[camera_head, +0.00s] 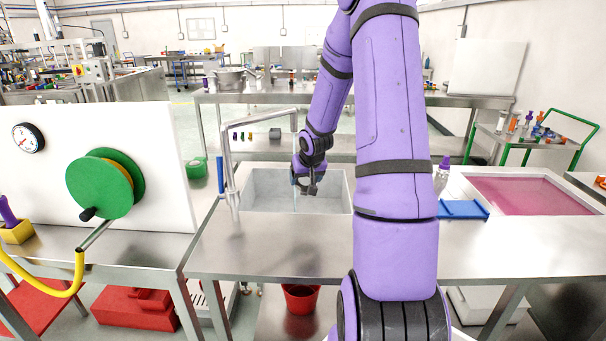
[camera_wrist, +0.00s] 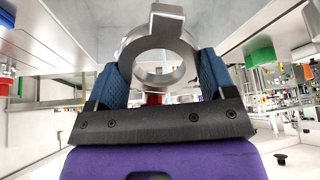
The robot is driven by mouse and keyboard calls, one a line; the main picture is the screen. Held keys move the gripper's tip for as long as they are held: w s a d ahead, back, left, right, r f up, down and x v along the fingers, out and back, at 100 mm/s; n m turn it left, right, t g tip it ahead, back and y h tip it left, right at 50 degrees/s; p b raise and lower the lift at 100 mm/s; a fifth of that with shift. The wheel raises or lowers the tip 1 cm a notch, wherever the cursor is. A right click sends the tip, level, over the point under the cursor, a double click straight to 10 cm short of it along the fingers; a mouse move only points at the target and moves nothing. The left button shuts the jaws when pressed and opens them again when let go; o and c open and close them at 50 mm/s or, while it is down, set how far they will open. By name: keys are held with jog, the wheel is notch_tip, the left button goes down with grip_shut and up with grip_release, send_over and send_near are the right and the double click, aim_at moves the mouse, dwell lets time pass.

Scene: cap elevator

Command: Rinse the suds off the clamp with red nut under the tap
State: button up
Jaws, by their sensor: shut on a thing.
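My gripper (camera_head: 307,181) hangs over the sink basin (camera_head: 262,190) in the head view. In the wrist view its blue finger pads (camera_wrist: 160,80) are shut on a grey metal ring-shaped clamp (camera_wrist: 189,56) with a tab at its top. A red part, likely the nut (camera_wrist: 153,99), shows below the ring between the fingers. I see no clear suds on the visible face of the ring; its far side is hidden. The tap (camera_head: 228,160) arches over the basin, its spout end close to my gripper. A thin pale line, likely water, runs down from it beside my gripper.
A blue tray (camera_head: 462,209) and a bottle (camera_head: 442,175) stand right of the sink, then a basin of pink liquid (camera_head: 530,196). A green hose reel (camera_head: 99,188) is on the white panel at left. The steel counter front (camera_head: 290,250) is clear.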

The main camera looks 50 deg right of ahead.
jog(key=w+d+f, duration=0.2)
jog(key=w+d, duration=0.4)
jog(key=w, duration=0.6)
jog(key=shift+d+f, duration=0.35)
dwell(0.4)
jog(key=shift+d, duration=0.2)
dwell(0.4)
jog(key=shift+s+d, duration=0.25)
jog(key=shift+d, duration=0.1)
jog(key=shift+s, duration=0.1)
jog(key=s+a, duration=0.4)
jog(key=s, duration=0.2)
jog(key=shift+s, duration=0.4)
dwell(0.5)
dwell(1.2)
jog(key=shift+s+a+r, duration=0.4)
jog(key=shift+s+r, duration=0.25)
jog(key=shift+s, duration=0.1)
jog(key=shift+s+a+r, duration=0.35)
jog(key=shift+s+r, duration=0.35)
jog(key=shift+s+a+r, duration=0.4)
jog(key=shift+s+r, duration=0.25)
jog(key=shift+s, duration=0.1)
